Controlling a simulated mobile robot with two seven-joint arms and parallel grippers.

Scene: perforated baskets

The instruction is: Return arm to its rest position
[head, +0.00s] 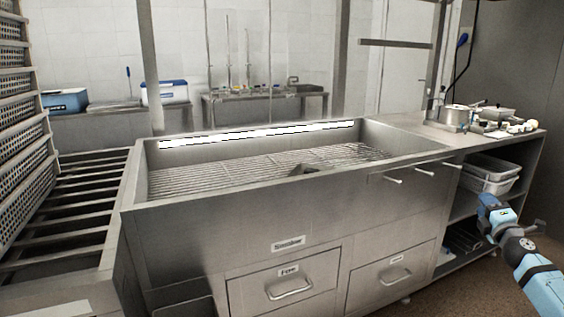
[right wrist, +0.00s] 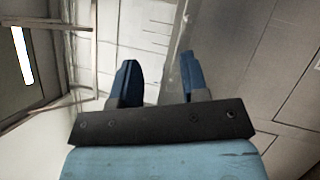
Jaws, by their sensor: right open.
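My right arm (head: 535,270) comes in at the lower right of the head view, blue with dark joints. My right gripper (head: 490,208) is at its upper end, in front of the open shelves at the right. In the right wrist view the two dark blue fingers of this gripper (right wrist: 159,82) stand apart. Nothing is between them, and pale wall or panel surfaces show behind. My left arm and left gripper are not in view.
A large steel sink unit (head: 290,240) with a wire rack (head: 270,168) inside and drawers below fills the middle. A counter with a pot (head: 455,115) stands right, with white trays (head: 488,178) on the shelf under it. Stacked perforated baskets (head: 25,130) stand left above a slatted table (head: 65,215).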

